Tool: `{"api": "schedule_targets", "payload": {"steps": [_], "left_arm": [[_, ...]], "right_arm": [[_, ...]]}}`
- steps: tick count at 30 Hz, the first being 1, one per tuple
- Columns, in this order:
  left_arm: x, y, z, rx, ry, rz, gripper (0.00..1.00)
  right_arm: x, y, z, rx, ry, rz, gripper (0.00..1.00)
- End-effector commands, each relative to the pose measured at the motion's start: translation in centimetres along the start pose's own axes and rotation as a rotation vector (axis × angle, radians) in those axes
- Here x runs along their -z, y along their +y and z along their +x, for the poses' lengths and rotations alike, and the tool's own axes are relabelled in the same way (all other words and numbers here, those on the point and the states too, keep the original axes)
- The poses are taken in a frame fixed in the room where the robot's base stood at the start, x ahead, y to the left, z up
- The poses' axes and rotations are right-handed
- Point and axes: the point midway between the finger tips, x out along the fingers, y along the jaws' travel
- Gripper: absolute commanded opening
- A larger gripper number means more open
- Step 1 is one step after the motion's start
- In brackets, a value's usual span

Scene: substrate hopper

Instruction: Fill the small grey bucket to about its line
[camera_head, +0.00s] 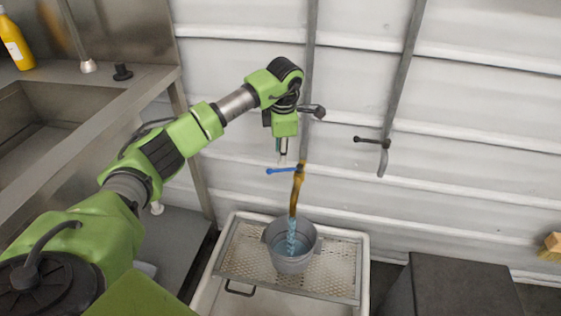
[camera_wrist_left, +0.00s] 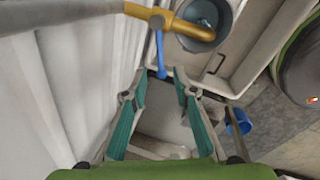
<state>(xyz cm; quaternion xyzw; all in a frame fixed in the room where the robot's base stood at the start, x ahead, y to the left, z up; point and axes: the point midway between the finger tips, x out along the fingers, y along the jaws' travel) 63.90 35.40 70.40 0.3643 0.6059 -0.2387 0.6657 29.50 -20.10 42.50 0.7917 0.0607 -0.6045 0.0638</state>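The small grey bucket (camera_head: 291,262) stands upright on a mesh grate under a brass spout (camera_head: 297,190). A stream of water (camera_head: 291,236) falls from the spout into the bucket; I cannot make out the line or the exact water level. The tap has a blue lever (camera_head: 281,171) pointing left. My left gripper (camera_head: 283,158) is just above the lever, apart from it. In the left wrist view its teal fingers (camera_wrist_left: 158,95) are spread and empty, with the blue lever (camera_wrist_left: 160,55) ahead of the tips and the bucket (camera_wrist_left: 205,22) beyond. My right gripper is not in view.
The mesh grate (camera_head: 340,272) lies over a white basin (camera_head: 365,255). A second tap with a dark lever (camera_head: 370,140) is on the wall to the right. A dark box (camera_head: 455,285) stands at lower right, and a metal sink (camera_head: 60,105) at left.

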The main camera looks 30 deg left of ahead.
Motion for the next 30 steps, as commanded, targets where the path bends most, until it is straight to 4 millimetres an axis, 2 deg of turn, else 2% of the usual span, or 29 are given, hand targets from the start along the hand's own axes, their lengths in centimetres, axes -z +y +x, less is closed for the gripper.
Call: {"api": "schedule_targets", "payload": {"steps": [1,6,12,25,28,30], "left_arm": [[0.0,0.1,-1.1,-0.003,-0.001,0.0,0.26],[0.0,0.1,-3.8,-0.001,0.0,-0.001,0.26],[0.0,0.0,-5.1,0.001,0.0,0.0,0.26],[-0.2,-0.2,-5.0,0.004,-0.005,0.002,0.26],[-2.0,-1.6,-4.0,0.035,-0.061,0.016,0.26],[-4.9,-3.9,-2.7,0.085,-0.154,0.029,0.26]], "right_arm": [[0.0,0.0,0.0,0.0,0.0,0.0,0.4],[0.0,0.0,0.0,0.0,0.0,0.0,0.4],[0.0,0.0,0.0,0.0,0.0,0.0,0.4],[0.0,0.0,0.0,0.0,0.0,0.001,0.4],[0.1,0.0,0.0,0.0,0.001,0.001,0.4],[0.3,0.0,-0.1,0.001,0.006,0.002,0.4]]}}
